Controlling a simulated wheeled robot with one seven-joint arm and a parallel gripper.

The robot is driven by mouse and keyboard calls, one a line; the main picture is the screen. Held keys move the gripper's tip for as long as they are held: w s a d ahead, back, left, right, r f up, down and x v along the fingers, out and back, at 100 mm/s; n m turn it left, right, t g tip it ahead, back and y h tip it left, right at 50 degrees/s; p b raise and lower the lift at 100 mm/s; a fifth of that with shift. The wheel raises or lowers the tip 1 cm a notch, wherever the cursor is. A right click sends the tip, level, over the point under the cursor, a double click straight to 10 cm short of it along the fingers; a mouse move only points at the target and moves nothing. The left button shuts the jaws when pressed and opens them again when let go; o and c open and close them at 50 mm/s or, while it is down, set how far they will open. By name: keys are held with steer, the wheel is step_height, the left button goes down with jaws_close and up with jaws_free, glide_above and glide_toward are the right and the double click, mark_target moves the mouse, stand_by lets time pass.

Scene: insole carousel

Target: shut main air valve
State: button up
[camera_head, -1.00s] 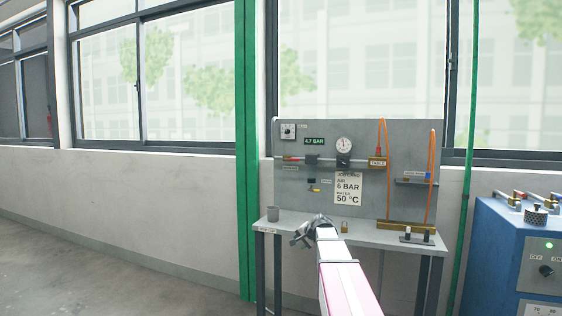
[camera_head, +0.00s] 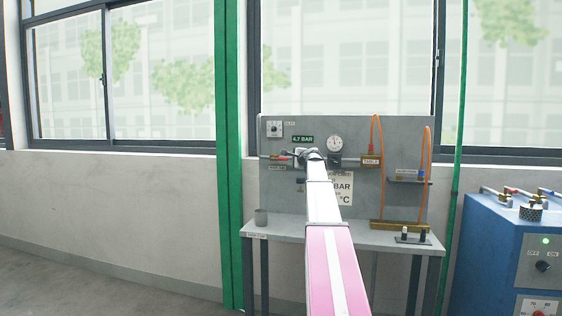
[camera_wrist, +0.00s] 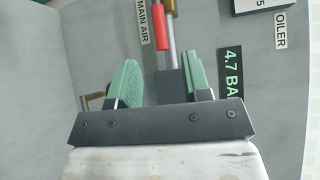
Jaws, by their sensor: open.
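The main air valve's red lever handle (camera_wrist: 160,25) shows in the wrist view beside the MAIN AIR label (camera_wrist: 142,20), lying roughly along the grey pipe. In the head view the red handle (camera_head: 283,158) is small, on the panel's left, just left of my gripper (camera_head: 308,156). In the wrist view my gripper (camera_wrist: 160,80) is open, its two green-padded fingers apart. The red handle lies beyond the fingertips, with a dark part showing between the fingers. I cannot tell whether anything touches. My arm hides part of the panel in the head view.
The grey panel (camera_head: 400,135) carries a round gauge (camera_head: 335,143), a 4.7 BAR display (camera_head: 302,139) and orange hoses (camera_head: 376,130). A blue machine (camera_head: 490,250) stands at right, a green post (camera_head: 229,200) at left.

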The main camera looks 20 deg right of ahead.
mark_target(284, 159)
steer(key=x, duration=0.9)
steer(key=shift+w, duration=0.15)
jaws_close()
